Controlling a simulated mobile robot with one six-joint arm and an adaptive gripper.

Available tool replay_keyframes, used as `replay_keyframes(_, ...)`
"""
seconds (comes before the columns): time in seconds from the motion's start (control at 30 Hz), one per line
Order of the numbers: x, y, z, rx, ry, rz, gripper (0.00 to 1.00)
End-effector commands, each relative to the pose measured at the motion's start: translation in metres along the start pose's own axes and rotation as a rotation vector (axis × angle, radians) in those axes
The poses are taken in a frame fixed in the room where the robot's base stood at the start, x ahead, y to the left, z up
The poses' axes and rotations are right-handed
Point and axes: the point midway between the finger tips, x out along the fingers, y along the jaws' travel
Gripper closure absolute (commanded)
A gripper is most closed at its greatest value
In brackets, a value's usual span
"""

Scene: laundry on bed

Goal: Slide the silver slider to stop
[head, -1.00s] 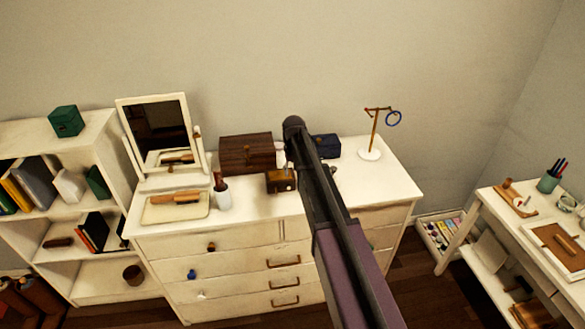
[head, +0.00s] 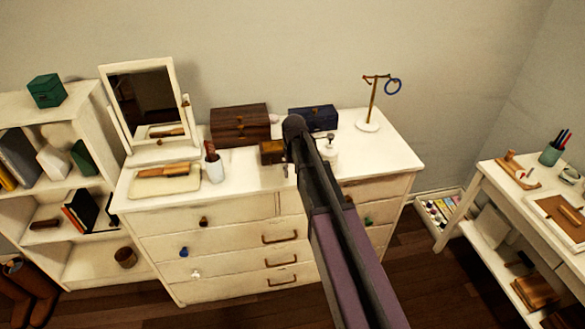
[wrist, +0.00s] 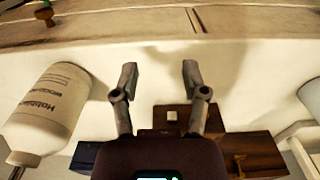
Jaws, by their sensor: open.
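A small brown wooden box stands near the front edge of the white dresser top (head: 245,180); in the wrist view its brown side (wrist: 150,118) shows beyond my gripper. A small pale silver square, seemingly the silver slider (wrist: 171,116), sits on it. The box also shows in the head view (head: 268,152), left of my arm; the slider cannot be made out clearly there. My gripper (wrist: 160,72) is open, its two fingers apart with nothing between the tips. In the picture the slider lies between the finger bases; I see no contact. My arm hides much of the gripper in the head view.
A white pump bottle (wrist: 48,105) stands close beside the gripper. A dark wooden chest (head: 240,122), a blue box (head: 313,118), a ring stand (head: 369,125), a mirror (head: 145,105), a tray (head: 185,188) and a white cup (head: 214,171) share the dresser top.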

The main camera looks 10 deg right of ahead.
Motion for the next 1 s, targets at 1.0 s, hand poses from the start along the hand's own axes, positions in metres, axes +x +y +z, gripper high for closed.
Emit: replay_keyframes(1.0,0.089,0.001,0.084,0.001,0.0,0.0,0.43)
